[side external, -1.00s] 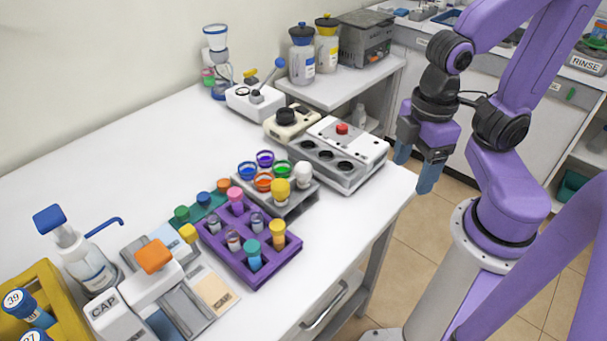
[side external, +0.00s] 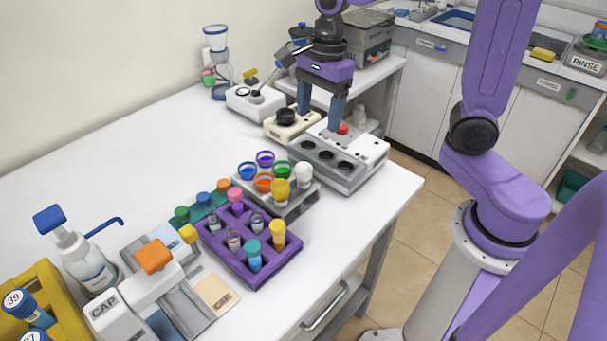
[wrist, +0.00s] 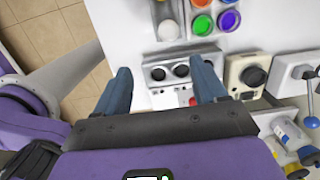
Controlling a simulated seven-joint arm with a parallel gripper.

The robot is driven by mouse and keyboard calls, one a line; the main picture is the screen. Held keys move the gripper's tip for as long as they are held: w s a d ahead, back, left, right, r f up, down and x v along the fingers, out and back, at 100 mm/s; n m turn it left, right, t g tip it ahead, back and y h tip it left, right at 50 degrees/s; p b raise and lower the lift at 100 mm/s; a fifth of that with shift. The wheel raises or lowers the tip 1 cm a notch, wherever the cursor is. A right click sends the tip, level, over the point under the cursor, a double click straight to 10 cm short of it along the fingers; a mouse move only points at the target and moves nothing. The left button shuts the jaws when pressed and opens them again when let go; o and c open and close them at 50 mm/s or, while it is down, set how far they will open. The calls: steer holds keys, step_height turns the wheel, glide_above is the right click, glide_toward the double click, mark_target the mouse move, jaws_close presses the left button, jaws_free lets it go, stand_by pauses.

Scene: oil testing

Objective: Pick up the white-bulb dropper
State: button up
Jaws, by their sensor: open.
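The white-bulb dropper (side external: 304,174) stands upright in a grey rack (side external: 290,207), at its right corner beside a yellow-bulb dropper (side external: 281,190). Its white bulb also shows from above in the wrist view (wrist: 169,30). My gripper (side external: 320,122) is open and empty, with blue fingers pointing down over the white block with dark round wells (side external: 372,150). The dropper lies in front of my gripper in the side view, apart from the fingers. In the wrist view it lies beyond the fingertips (wrist: 165,80).
A purple rack (side external: 262,277) with several tubes and droppers stands in front. A cream device with a black knob (side external: 270,130) is beside the white block. The table's right front corner is clear.

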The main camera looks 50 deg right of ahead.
steer(key=w+m, duration=0.1)
steer(key=m, duration=0.1)
glide_toward(303, 176)
steer(key=f, duration=0.2)
steer(key=d+f, duration=0.1)
steer(key=f, duration=0.1)
steer(key=w+f, duration=0.1)
steer(key=f, duration=0.1)
steer(key=shift+d+f, duration=0.2)
steer(key=shift+d, duration=0.05)
steer(key=shift+w+a+f, duration=0.1)
steer(key=shift+a+f, duration=0.15)
steer(key=shift+f, duration=0.6)
steer(key=shift+a+f, duration=0.2)
steer(key=shift+f, duration=0.65)
steer(key=shift+w+a+f, duration=0.1)
steer(key=shift+a+f, duration=0.15)
steer(key=shift+f, duration=0.6)
steer(key=c, duration=0.7)
